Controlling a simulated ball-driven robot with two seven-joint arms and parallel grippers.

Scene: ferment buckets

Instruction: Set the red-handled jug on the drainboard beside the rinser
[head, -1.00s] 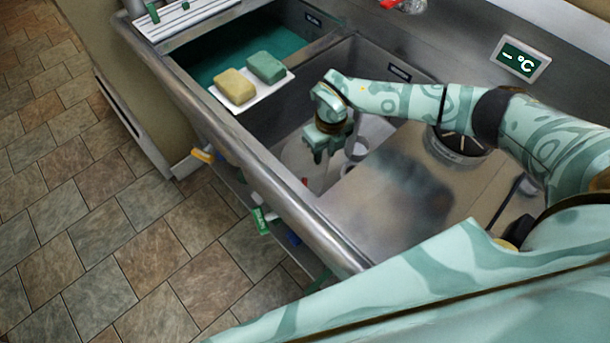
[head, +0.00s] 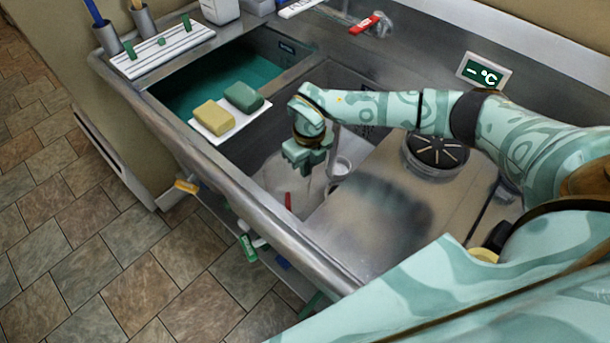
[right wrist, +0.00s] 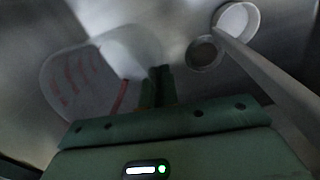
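A pale, translucent jug (right wrist: 75,80) with red marks lies in the sink basin, its red handle (right wrist: 120,97) showing in the right wrist view. In the head view the handle is a short red strip (head: 288,201) below my right gripper (head: 307,168). The gripper points down into the basin. Its fingertips look close beside the handle in the wrist view, but blur and darkness hide whether they touch it or how far apart they are. The rinser (head: 436,150), a round black spoked disc, sits on the steel drainboard (head: 345,225) right of the basin. My left gripper is out of view.
Pale round cups (head: 342,165) lie in the basin right of my gripper. Yellow (head: 213,116) and green (head: 243,97) sponges rest on a white tray over the divider. Teal liquid (head: 215,82) fills the left basin. The drainboard's front part is clear.

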